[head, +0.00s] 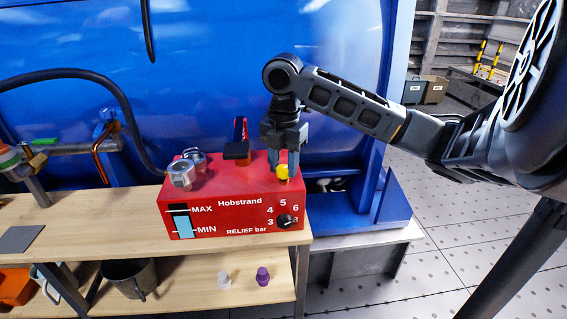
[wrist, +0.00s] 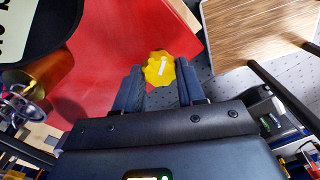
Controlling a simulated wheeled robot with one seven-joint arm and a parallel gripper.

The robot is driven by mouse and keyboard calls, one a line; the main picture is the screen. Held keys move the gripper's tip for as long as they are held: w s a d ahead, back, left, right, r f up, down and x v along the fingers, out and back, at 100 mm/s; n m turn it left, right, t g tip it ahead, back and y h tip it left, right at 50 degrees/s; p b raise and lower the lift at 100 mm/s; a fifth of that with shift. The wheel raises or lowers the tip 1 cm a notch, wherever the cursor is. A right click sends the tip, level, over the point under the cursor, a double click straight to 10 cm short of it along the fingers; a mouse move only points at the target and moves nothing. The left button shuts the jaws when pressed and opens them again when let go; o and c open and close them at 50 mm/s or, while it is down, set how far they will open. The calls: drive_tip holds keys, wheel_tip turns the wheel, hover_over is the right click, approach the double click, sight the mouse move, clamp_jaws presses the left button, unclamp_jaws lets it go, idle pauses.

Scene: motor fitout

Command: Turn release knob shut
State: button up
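A yellow lobed knob (head: 282,173) sits on top of the red Hobstrand unit (head: 235,200), near its right end. It shows in the wrist view (wrist: 159,69) with a small white mark on its top. I take it as the release knob. My gripper (head: 285,163) points down right above it. In the wrist view my gripper's two fingers (wrist: 159,82) are spread, with the knob between and just beyond their tips. A narrow gap shows at each side, and I see no clear grip. The knob's base is hidden.
On the unit are a black dial (head: 287,221) on the front, a lever with a red and black handle (head: 239,142) and a metal cap (head: 181,173). The unit stands on a wooden bench (head: 110,230). A blue tank (head: 220,60) rises behind. White and purple pieces (head: 262,277) stand below.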

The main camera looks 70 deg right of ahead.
drive_tip(key=c, duration=0.5)
drive_tip(key=shift+m, duration=0.4)
drive_tip(key=m+p, duration=0.2)
drive_tip(key=m, duration=0.1)
drive_tip(key=m+p, duration=0.1)
drive_tip(key=shift+r+m, duration=0.25)
drive_tip(key=shift+m, duration=0.05)
drive_tip(key=m+p, duration=0.6)
drive_tip(key=shift+m, duration=0.3)
drive_tip(key=m+p, duration=0.4)
drive_tip(key=shift+w, duration=0.1)
drive_tip(key=m+p, duration=0.2)
drive_tip(key=m, duration=0.1)
drive_tip(key=shift+f+m+p, duration=0.2)
drive_tip(key=shift+m+p, duration=0.1)
drive_tip(key=shift+p, duration=0.05)
drive_tip(key=shift+d+m+p, duration=0.1)
drive_tip(key=shift+m+p, duration=0.3)
drive_tip(key=shift+m, duration=1.9)
